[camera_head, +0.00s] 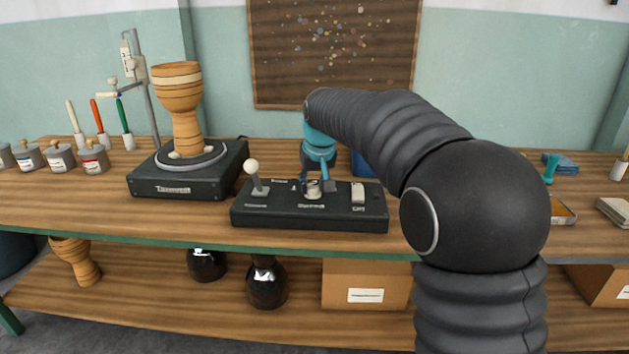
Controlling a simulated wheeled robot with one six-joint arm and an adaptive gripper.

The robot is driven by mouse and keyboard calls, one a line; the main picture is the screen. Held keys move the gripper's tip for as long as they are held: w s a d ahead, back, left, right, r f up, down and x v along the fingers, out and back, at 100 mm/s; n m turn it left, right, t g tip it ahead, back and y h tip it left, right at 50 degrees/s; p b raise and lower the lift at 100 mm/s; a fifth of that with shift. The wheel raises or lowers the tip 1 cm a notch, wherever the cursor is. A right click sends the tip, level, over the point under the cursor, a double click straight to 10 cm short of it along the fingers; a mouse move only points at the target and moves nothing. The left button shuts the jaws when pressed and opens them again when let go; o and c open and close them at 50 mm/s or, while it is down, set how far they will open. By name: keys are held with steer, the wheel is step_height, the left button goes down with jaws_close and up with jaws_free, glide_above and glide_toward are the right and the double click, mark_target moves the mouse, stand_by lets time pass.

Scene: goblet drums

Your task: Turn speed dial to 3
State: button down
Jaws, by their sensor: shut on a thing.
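A black control box (285,217) stands near the bench's front edge. Its speed dial (313,192) is a small pale knob in the middle of the top. My gripper (314,188) reaches down from above, its fingers shut on the dial. The dial's markings and its pointer are too small to read, and the fingers partly cover it. A lever with a white ball (252,167) stands on the box's left part. A pale rocker switch (358,192) sits on the right part. Left of the box, a wooden goblet drum (184,105) stands on a black turntable (190,179).
Paint pots (61,157) and upright brushes (123,117) stand at the left. A gauge stand (147,95) rises behind the drum. A blue object (361,165) lies partly hidden behind my arm. A tray (562,212) lies at the right.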

steer(key=shift+m, duration=0.5)
steer(key=c, duration=0.8)
jaws_free()
steer(key=shift+a, duration=0.1)
steer(key=v, duration=1.2)
steer(key=shift+a, duration=0.2)
